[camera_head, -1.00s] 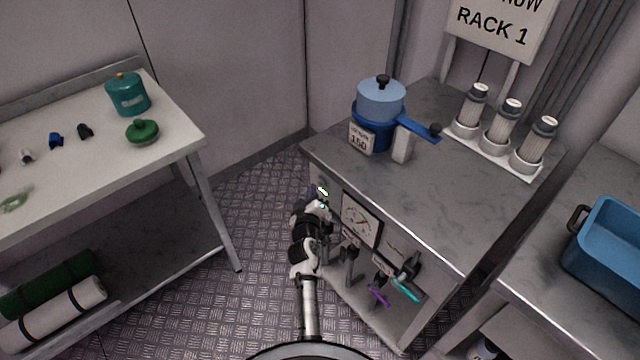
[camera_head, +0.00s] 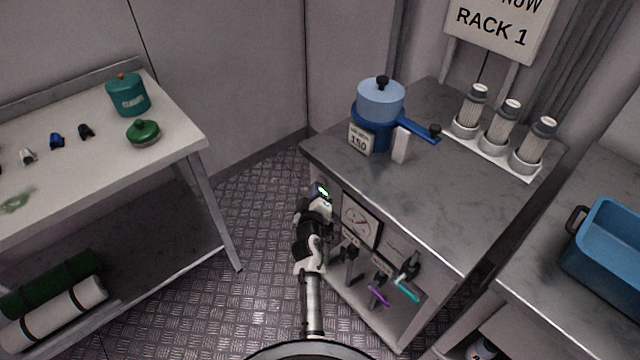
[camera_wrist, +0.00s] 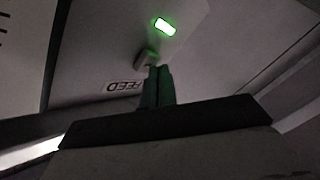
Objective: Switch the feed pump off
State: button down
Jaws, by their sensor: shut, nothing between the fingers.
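In the head view my gripper (camera_head: 320,203) is at the front left of the cabinet and hides most of the switch area.
A dial gauge (camera_head: 357,222) and several handles, one with a teal grip (camera_head: 406,291), are on the cabinet front to the right. A blue pot (camera_head: 376,130) stands on the cabinet top (camera_head: 430,190). A white-topped table (camera_head: 80,185) is left across open floor.

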jog(key=shift+w+d, duration=0.15)
jog(key=shift+d, duration=0.05)
dwell(0.4)
jog(key=shift+s+a+b, duration=0.5)
jog(key=shift+s+a, duration=0.05)
jog(key=shift+a, duration=0.25)
jog(key=s+a+b, duration=0.2)
jog(key=a, duration=0.1)
jog(key=s+a+b, duration=0.1)
jog(key=b, duration=0.1)
jog(key=shift+s+a, duration=0.25)
jog(key=shift+a, duration=0.15)
jog(key=shift+r, duration=0.1)
